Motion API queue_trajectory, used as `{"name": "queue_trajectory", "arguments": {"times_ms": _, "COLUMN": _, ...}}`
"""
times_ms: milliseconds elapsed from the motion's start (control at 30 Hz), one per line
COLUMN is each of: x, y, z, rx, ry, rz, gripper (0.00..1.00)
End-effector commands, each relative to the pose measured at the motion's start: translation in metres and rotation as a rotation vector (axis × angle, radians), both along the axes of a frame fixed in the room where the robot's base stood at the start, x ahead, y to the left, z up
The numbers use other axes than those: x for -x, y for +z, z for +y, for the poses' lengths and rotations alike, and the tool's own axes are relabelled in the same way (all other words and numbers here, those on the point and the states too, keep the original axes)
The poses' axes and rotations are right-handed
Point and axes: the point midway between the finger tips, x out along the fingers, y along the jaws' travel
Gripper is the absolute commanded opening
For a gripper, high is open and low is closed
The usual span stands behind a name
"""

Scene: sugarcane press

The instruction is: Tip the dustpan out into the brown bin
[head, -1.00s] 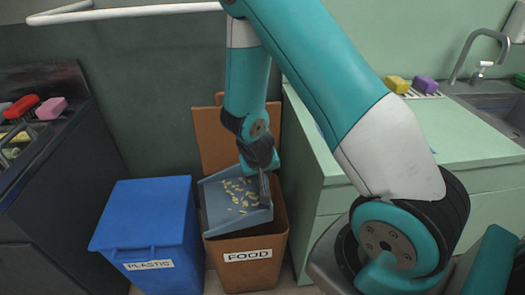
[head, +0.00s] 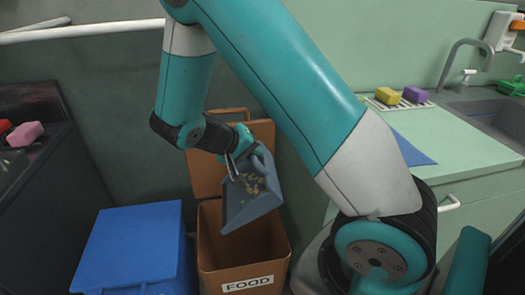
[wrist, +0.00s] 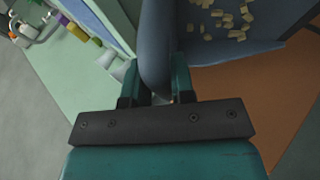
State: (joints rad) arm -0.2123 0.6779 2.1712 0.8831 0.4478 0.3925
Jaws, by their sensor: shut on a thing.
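The blue-grey dustpan (head: 247,203) is tilted above the open brown bin (head: 262,277), which is labelled FOOD. Small yellowish scraps (head: 255,184) lie in the pan; they also show in the wrist view (wrist: 226,20). My gripper (head: 233,167) is shut on the dustpan's handle, which shows between the fingers in the wrist view (wrist: 155,55). The pan slants down toward the lower left, its lower edge over the bin's mouth. The bin's lid stands up behind it. The bottom of the bin is hidden.
A blue bin (head: 135,245) with its lid shut stands just left of the brown bin. A green counter (head: 450,150) with a sink is at the right, holding a yellow sponge (head: 387,96) and a purple sponge (head: 415,94). A dark unit (head: 40,200) is at far left.

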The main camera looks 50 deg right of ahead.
Motion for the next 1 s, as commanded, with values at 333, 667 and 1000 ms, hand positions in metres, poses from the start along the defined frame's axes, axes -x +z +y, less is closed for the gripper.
{"name": "queue_trajectory", "arguments": {"times_ms": 333, "x": -0.023, "y": 0.014, "z": 0.029, "rx": 0.265, "ry": 0.004, "rz": 0.211, "gripper": 0.0}}
{"name": "queue_trajectory", "arguments": {"times_ms": 667, "x": -0.031, "y": 0.012, "z": 0.04, "rx": 0.366, "ry": 0.003, "rz": 0.294, "gripper": 0.0}}
{"name": "queue_trajectory", "arguments": {"times_ms": 1000, "x": -0.031, "y": 0.012, "z": 0.04, "rx": 0.37, "ry": 0.002, "rz": 0.295, "gripper": 0.0}}
